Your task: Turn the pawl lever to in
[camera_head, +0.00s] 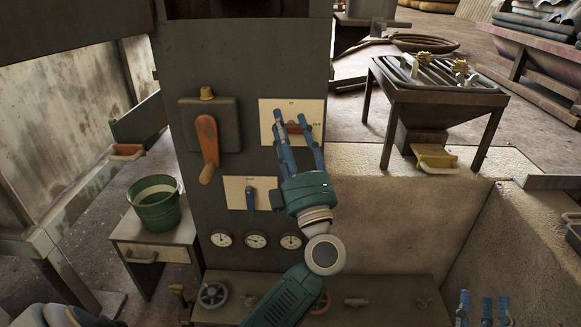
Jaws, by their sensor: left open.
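On the grey panel, a pale plate (268,108) bears a small red-orange lever (294,128), which lies roughly level. The plate's small labels are too small to read surely. My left gripper (293,125) is in front of this plate, blue fingers pointing up and spread, with the lever showing between them. Contact cannot be told. A lower pale plate (236,190) carries a blue lever (250,197) that hangs near the gripper's palm. I cannot tell by its markings which one is the pawl lever. My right gripper (483,308) shows only blue fingertips at the bottom right, apart and empty.
A large orange crank handle (207,145) hangs on a box at the panel's left. Several gauges (256,240) sit below the plates, above a ledge with a handwheel (213,295). A green bucket (155,207) stands on a side table at left. A metal-topped table (440,90) stands behind right.

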